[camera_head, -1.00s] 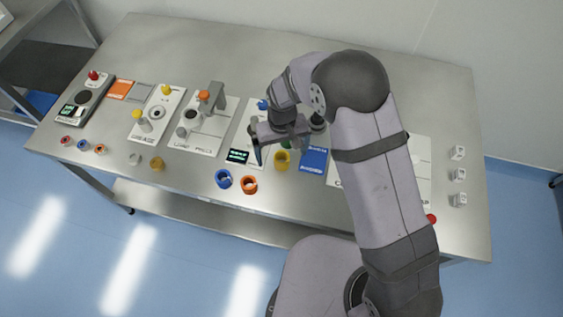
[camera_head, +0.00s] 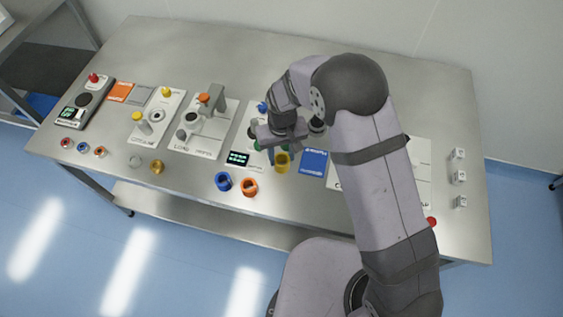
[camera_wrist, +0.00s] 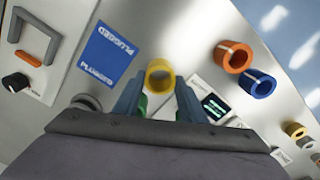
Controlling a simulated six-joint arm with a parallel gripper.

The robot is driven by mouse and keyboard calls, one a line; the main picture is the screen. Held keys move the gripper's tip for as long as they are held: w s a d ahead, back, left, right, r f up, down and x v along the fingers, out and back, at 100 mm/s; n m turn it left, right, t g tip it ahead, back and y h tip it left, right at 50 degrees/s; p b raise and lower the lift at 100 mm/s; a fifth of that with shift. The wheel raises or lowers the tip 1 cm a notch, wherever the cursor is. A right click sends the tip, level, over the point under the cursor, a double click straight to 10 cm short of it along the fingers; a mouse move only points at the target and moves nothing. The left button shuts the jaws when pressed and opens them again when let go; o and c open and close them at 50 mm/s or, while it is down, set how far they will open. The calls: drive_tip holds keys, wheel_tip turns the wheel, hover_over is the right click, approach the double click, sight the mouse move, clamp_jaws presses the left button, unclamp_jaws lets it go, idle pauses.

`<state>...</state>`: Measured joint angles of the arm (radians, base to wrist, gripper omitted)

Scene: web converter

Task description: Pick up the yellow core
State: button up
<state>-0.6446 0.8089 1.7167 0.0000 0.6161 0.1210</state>
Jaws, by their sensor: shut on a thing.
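The yellow core (camera_head: 282,163) is a short hollow cylinder near the middle of the table, left of the blue "PLUGGED" card. In the wrist view the yellow core (camera_wrist: 160,76) stands between my two blue-grey fingers, its open end facing the camera. My gripper (camera_head: 279,150) is shut on it; in the wrist view both fingers (camera_wrist: 157,95) press at its sides. Whether the core touches the table cannot be told. Something green shows behind the fingers, mostly hidden.
The blue card (camera_head: 313,162) lies close on the right. Stations with posts and knobs stand farther left.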

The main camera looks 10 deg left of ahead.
drive_tip(key=shift+r, duration=0.1)
drive_tip(key=shift+c, duration=0.3)
drive_tip(key=shift+r+p, duration=2.3)
drive_tip(key=shift+r, duration=0.65)
